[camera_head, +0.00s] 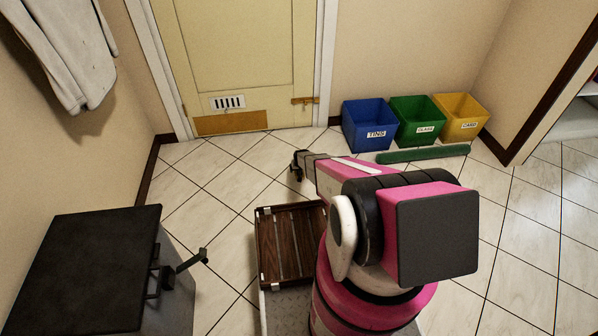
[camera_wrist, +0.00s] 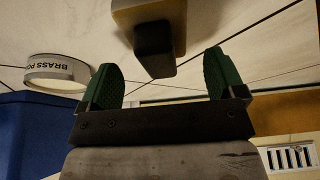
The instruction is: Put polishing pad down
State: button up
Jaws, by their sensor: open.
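My gripper shows in the wrist view (camera_wrist: 160,78), with its two green fingers spread wide and nothing clamped between them. A tan block with a dark end (camera_wrist: 154,48) lies just past the fingertips, its dark end reaching toward the gap. Neither finger visibly touches it. It may be the polishing pad, but I cannot tell for sure. In the head view my gripper (camera_head: 297,165) is a small dark shape low in front of the door, partly hidden by my pink arm. No pad can be made out there.
A round tin lettered "BRASS PO" (camera_wrist: 56,73) is beside the left finger. Blue (camera_head: 369,126), green (camera_head: 417,122) and yellow (camera_head: 461,117) bins stand by the wall, behind a green roll (camera_head: 424,154). A slatted wooden tray (camera_head: 283,242) and black-topped cabinet (camera_head: 85,265) are nearer. Tiles between are clear.

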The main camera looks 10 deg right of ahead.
jog(key=s+r+g, duration=0.1)
jog(key=s+r, duration=0.5)
jog(key=r, duration=0.4)
jog(key=s+r, duration=0.5)
jog(key=r, duration=0.6)
jog(key=s+r+g, duration=0.1)
jog(key=s+r, duration=0.5)
jog(key=r, duration=0.4)
jog(key=s+r+g, duration=0.2)
jog(key=s+r, duration=1.7)
jog(key=r, duration=0.1)
jog(key=shift+s+g, duration=0.3)
jog(key=shift+s, duration=0.1)
jog(key=shift+f, duration=0.1)
